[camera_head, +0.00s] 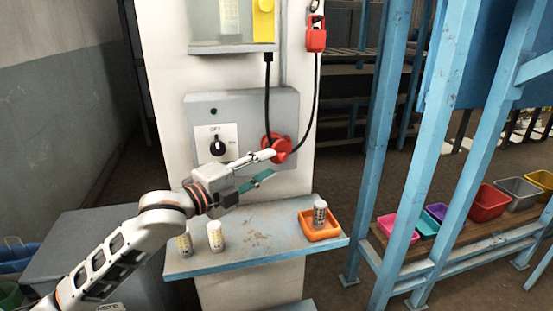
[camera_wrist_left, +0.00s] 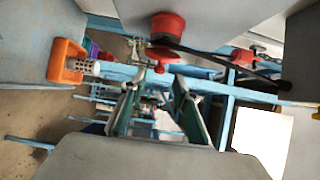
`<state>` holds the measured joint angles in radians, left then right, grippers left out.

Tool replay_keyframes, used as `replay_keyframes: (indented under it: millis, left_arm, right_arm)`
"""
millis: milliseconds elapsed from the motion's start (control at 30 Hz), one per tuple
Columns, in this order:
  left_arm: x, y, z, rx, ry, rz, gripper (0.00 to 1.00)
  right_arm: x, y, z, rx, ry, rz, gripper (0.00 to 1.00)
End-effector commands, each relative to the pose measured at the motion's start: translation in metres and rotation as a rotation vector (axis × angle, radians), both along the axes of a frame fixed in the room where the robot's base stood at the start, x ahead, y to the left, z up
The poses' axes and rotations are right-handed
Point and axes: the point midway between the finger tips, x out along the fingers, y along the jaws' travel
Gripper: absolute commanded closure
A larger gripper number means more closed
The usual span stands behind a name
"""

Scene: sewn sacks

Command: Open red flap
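The red flap (camera_head: 279,146) is on a round red socket on the grey switch panel of the white column. In the left wrist view the red socket (camera_wrist_left: 167,28) is at the top centre, with red parts sticking out below it. My left gripper (camera_head: 273,164) is just below the red flap in the head view, its fingers apart with nothing between them. In the left wrist view the fingers (camera_wrist_left: 157,86) are spread, and the red parts lie beyond their tips. I cannot tell whether a finger touches the flap. My right gripper is not in view.
A black rotary switch (camera_head: 217,147) is left of the socket. A red plug (camera_head: 316,40) hangs above with a black cable. Below, a shelf (camera_head: 262,229) carries white bottles and an orange tray (camera_head: 318,234) holding one bottle. Blue posts (camera_head: 408,150) stand at right.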

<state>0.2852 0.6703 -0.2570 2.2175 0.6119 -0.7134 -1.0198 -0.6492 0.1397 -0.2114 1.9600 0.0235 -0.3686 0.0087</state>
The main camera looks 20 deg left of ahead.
Motion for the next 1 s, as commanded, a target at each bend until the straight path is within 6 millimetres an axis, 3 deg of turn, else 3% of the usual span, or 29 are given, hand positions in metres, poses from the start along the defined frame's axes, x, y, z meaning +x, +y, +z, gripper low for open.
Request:
replay_keyframes:
  millis: [400,767,800,900,1000]
  left_arm:
    - [0.053,-0.025,0.0,-0.006,0.002,-0.001,0.7]
    - [0.059,-0.029,-0.001,-0.005,0.002,-0.002,0.7]
    - [0.059,-0.029,-0.001,-0.005,0.002,-0.002,0.72]
    - [0.059,-0.028,-0.001,-0.005,0.002,-0.002,0.98]
    - [0.059,-0.028,-0.001,-0.005,0.002,-0.002,1.0]
  right_arm:
    - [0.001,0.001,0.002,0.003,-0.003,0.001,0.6]
    - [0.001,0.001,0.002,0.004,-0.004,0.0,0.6]
    - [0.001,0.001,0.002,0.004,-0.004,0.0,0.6]
    - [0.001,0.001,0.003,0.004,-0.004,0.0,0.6]
    - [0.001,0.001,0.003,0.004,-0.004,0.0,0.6]
